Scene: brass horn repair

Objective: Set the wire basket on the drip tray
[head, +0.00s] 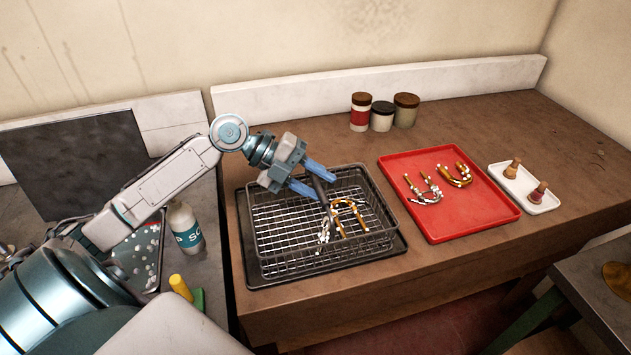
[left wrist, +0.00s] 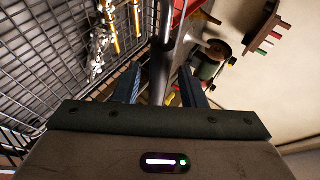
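The black wire basket (head: 271,253) stands level within the outline of the dark drip tray (head: 393,253) on the brown bench; I see no clear gap below it. White and brass horn parts (head: 347,210) lie in the basket. My left gripper (head: 312,180) is above the basket, its blue fingers apart on either side of the dark handle bar (head: 324,199). In the left wrist view, the bar (left wrist: 163,55) runs between the fingertips with space visible on both sides. The basket mesh (left wrist: 35,75) is at the left there. My right gripper is not in view.
Several jars (head: 382,117) stand behind. A bottle (head: 185,232) stands left of the bench, near my left arm. The bench's back right is clear.

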